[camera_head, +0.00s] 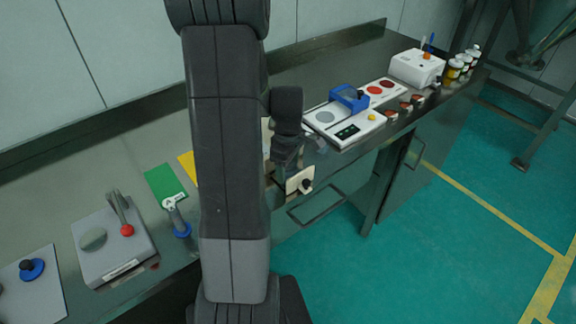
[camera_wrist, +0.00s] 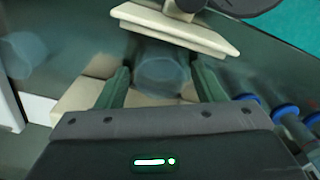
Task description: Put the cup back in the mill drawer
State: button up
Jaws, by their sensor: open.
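The clear round cup (camera_wrist: 162,76) shows in the wrist view between the two fingers of my gripper (camera_wrist: 161,72). The fingers are apart, with a narrow space on each side of the cup. The cup appears to sit in the cream mill drawer, behind its front panel (camera_wrist: 178,27); its base is hidden. In the head view the drawer front (camera_head: 298,181) with a dark knob stands out at the bench's front edge, just below my gripper (camera_head: 287,158). My arm hides most of the mill there, and I cannot make out the cup in that view.
A scale-like white device (camera_head: 345,124) with a blue part stands right of the drawer. A white box (camera_head: 417,67) and several bottles (camera_head: 463,64) are farther right.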

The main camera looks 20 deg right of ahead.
notch_tip(320, 180, up, 12)
jog(key=shift+r, duration=0.2)
dwell(0.4)
dwell(1.0)
